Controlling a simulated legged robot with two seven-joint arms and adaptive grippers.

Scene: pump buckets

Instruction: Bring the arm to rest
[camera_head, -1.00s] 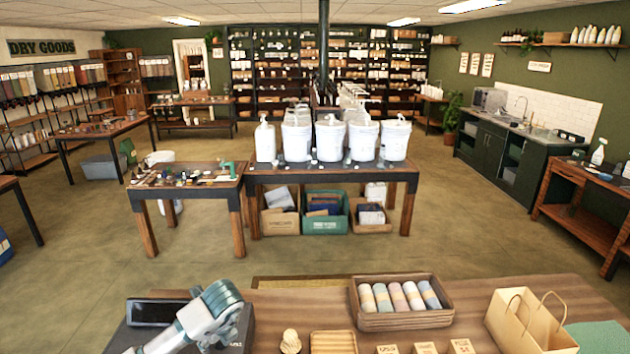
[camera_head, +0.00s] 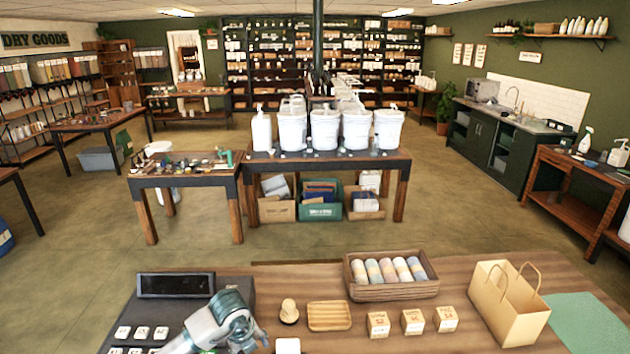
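One of my arms (camera_head: 217,325) comes in from the bottom edge, at the left of centre. Its white and teal links show over the right part of a dark counter device with a screen and white keys. No fingertips can be made out, so whether that gripper is open or shut is hidden. My other arm is not in view. The arm's lower end is cut off by the frame.
The wooden counter (camera_head: 460,280) carries the dark device (camera_head: 150,318), a tray of rolled cloths (camera_head: 393,290), a ribbed wooden dish (camera_head: 330,316), several small boxes (camera_head: 412,321), and a paper bag (camera_head: 508,305). A table with white pump buckets (camera_head: 357,130) stands beyond, across open floor.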

